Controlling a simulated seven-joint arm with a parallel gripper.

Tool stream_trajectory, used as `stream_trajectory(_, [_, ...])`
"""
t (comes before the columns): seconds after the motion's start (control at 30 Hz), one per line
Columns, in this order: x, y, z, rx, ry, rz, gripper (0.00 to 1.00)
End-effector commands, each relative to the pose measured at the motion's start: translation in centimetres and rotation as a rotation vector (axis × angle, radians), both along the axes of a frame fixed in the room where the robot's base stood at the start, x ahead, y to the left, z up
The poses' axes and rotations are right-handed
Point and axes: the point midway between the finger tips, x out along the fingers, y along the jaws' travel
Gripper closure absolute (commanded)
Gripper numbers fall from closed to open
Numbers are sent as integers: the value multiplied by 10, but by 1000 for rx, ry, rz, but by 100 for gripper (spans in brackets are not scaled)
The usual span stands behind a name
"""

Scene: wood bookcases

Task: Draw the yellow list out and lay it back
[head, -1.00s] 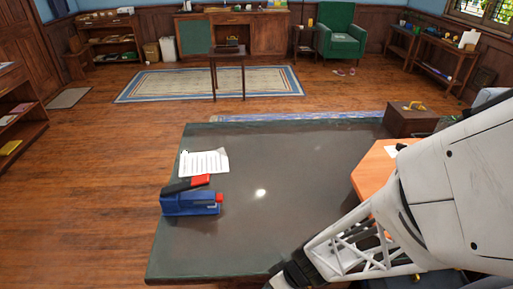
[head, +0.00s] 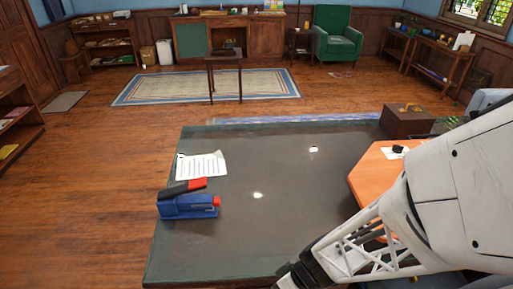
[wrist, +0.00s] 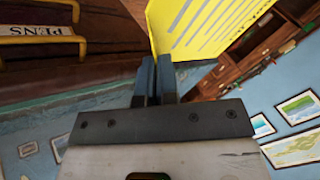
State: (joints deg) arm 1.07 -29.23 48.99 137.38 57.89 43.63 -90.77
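The yellow list (wrist: 215,28) is a yellow sheet with dark printed lines, at the top middle of the wrist view. My gripper (wrist: 156,75) has its two dark fingers close together, with the sheet's lower corner between them, so it looks shut on the list. The sheet's upper part runs out of the frame. In the head view neither the list nor my gripper's fingertips can be seen.
In the wrist view, a wooden drawer front with yellow handles and a "PENS" label (wrist: 38,31) is at left. In the head view, a dark desk (head: 270,230) bears a white printed sheet (head: 202,166) and a blue stapler (head: 188,206); its middle is clear.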

Motion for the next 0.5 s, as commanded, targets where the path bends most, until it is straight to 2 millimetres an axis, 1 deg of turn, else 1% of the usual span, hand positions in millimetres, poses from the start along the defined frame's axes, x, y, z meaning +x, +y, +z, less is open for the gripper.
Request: stream_trajectory(0.5, [0, -15, 1, 0, -1, -2, 100])
